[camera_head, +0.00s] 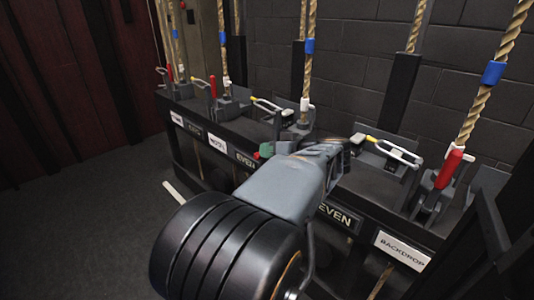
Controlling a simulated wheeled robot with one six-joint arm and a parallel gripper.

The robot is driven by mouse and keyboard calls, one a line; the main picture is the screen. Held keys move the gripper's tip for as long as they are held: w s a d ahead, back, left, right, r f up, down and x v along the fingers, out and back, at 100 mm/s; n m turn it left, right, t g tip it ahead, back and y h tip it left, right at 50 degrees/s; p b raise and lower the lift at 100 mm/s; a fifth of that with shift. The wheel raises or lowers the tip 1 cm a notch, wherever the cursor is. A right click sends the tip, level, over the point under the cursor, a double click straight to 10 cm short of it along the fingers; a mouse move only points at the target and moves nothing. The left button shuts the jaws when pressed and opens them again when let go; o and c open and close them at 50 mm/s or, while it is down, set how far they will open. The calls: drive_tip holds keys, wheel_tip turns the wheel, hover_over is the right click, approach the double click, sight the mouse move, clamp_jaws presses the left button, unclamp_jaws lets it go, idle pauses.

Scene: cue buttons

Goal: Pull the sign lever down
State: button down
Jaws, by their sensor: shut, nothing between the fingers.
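A row of rope-lock levers runs along a dark rail (370,205). Red lever handles stand up at the right (449,169), and at the far left a smaller red handle (213,87) also stands up. I cannot read a label that says sign, so I cannot tell which lever is the sign lever. My gripper (338,152) is over the middle of the rail, shut and empty, beside a rope lock with a pale loop handle (397,151). My arm hides part of the rail and whatever is below it. A small red and green piece (262,152) shows at its left edge.
Labels on the rail front include BACKDROP (402,250) at the right and EVEN (338,215) in the middle. Ropes (478,105) with blue and white bands rise from the locks. A dark block wall stands behind. Open floor (95,215) lies at the left.

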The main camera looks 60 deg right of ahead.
drive_tip(key=r+p+v, duration=0.2)
drive_tip(key=p+v, duration=0.1)
drive_tip(key=v, duration=0.9)
drive_tip(key=shift+w, duration=0.3)
drive_tip(key=w+a+r+n+g+y+p, duration=0.1)
drive_tip(key=w+a+r+g+y+p, duration=0.25)
drive_tip(key=w+a+p, duration=0.4)
drive_tip(key=w+a+r+g+y+p, duration=0.25)
drive_tip(key=w+a+g+p, duration=0.25)
drive_tip(key=w+a+p, duration=0.3)
drive_tip(key=w+a+r+n+g+h+p, duration=0.1)
drive_tip(key=a+r+n+h+p, duration=0.1)
drive_tip(key=a+r+p, duration=0.3)
drive_tip(key=w+a+r+n+g+h+p, duration=0.1)
drive_tip(key=a+r+n+h+p, duration=0.1)
drive_tip(key=a+r+p, duration=0.4)
drive_tip(key=a+p, duration=0.4)
drive_tip(key=p, duration=0.3)
drive_tip(key=shift+a+n, duration=0.3)
drive_tip(key=shift+n, duration=0.1)
